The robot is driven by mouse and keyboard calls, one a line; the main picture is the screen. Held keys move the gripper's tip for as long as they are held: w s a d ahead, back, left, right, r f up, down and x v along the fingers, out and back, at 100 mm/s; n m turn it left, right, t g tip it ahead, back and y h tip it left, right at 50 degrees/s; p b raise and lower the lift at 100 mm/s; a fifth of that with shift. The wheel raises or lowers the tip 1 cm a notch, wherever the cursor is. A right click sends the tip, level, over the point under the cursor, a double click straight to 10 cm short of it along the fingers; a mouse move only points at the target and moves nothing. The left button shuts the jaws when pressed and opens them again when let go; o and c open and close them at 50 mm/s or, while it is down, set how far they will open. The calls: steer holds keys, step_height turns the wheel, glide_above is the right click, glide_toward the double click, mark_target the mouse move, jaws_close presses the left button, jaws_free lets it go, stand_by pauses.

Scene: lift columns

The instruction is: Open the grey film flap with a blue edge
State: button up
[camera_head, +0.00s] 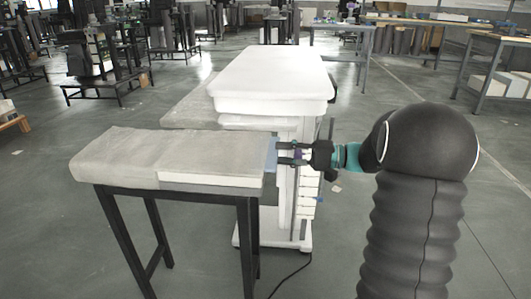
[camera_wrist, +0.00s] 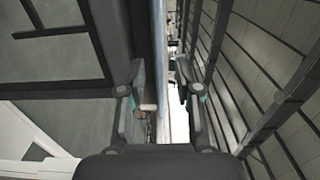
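The grey film flap (camera_head: 135,150) lies flat over a white slab on a black-legged stand. Its blue edge (camera_head: 270,156) is at the right end, by my gripper. My gripper (camera_head: 281,152) comes in from the right, with its two fingers pointing left at that edge. In the wrist view my gripper (camera_wrist: 160,88) is open, with a clear gap between the fingers. The blue edge (camera_wrist: 160,50) shows as a thin upright strip between and beyond the fingers. I cannot tell whether either finger touches it.
A white wheeled cart (camera_head: 270,80) with a thick top stands just behind the stand. The black stand legs (camera_head: 246,245) are below the flap. A dark cable (camera_head: 290,275) lies on the floor. The floor left of the stand is clear; workbenches stand farther back.

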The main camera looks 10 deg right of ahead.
mark_target(255, 151)
steer(key=shift+x, duration=2.6)
jaws_close()
